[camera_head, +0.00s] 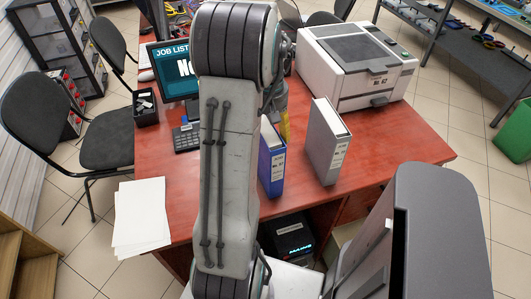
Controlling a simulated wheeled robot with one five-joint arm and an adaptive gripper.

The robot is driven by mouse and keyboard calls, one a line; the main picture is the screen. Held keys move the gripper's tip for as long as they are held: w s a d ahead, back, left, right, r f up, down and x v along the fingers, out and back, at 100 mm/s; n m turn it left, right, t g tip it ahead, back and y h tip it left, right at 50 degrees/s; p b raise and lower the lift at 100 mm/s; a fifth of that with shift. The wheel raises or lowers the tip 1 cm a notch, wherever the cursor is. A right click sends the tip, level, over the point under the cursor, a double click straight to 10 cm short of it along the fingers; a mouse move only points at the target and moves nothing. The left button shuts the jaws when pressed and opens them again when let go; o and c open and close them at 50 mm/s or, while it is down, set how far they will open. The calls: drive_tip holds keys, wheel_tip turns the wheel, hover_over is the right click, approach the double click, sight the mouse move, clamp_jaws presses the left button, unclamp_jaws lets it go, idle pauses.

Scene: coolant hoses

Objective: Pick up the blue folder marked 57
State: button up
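A blue folder (272,167) stands upright on the red-brown desk, just right of my arm. It has a white label on its spine, but the number is too small to read surely. My arm hides part of its left side. A grey folder (326,147) with a white label stands upright to its right, with a gap between them. My gripper is mostly hidden behind my arm. Only grey wrist parts show, above and behind the blue folder, and its fingers cannot be made out.
A white printer (357,66) stands on the desk at the back right. A monitor (176,70), a black pen holder (145,107) and a keypad device (186,138) are at left. White papers (141,217) lie at the front left. The desk's right front (405,150) is clear.

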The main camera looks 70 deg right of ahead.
drive_tip(key=c, duration=0.9)
drive_tip(key=shift+c, duration=0.3)
drive_tip(key=shift+r, duration=0.25)
